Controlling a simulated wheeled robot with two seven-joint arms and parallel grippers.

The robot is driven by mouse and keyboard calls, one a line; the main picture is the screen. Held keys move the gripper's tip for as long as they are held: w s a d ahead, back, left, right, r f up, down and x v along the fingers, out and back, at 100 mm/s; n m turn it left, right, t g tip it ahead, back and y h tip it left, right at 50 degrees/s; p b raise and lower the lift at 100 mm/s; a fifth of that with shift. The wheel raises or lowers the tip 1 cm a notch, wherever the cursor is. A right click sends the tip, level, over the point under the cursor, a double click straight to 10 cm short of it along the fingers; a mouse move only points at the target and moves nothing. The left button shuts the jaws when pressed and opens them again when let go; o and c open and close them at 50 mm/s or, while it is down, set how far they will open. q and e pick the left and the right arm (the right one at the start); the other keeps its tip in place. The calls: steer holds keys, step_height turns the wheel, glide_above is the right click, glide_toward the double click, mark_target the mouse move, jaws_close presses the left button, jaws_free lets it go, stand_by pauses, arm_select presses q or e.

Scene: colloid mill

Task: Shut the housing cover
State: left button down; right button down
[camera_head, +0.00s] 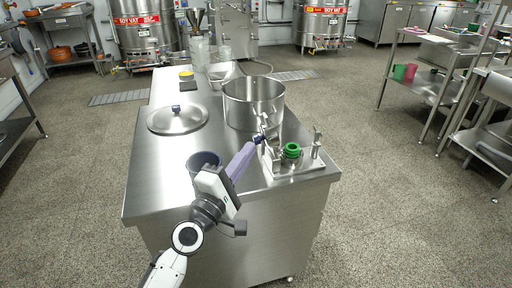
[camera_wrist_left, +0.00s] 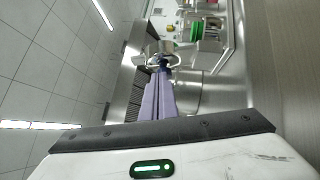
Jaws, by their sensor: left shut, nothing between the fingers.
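The colloid mill (camera_head: 308,163) sits on a pale base at the near right corner of the steel table. A green ring (camera_head: 292,150) sits in its middle, and it also shows in the wrist view (camera_wrist_left: 196,31). The metal housing cover (camera_head: 269,129) appears raised at the mill's left side, with a dark blue knob (camera_head: 258,139) on its left. My left gripper (camera_head: 251,146) has lavender fingers, shut and empty. Its tips are at or very close to the knob; I cannot tell whether they touch. The tips also show in the wrist view (camera_wrist_left: 161,82). My right gripper is not in view.
A large steel pot (camera_head: 253,104) stands just behind the mill. A round lid (camera_head: 178,118) with a blue knob lies to the left. A dark-mouthed container (camera_head: 205,159) stands close to my left wrist. The front left of the table (camera_head: 155,185) is bare.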

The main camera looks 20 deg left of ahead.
arm_select(q)
steer(key=shift+w+d+r, duration=0.2)
steer(key=shift+w+d, duration=0.15)
steer(key=shift+d, duration=0.2)
steer(key=shift+w+d+r, duration=0.15)
steer(key=shift+w+d, duration=0.15)
steer(key=shift+d, duration=0.2)
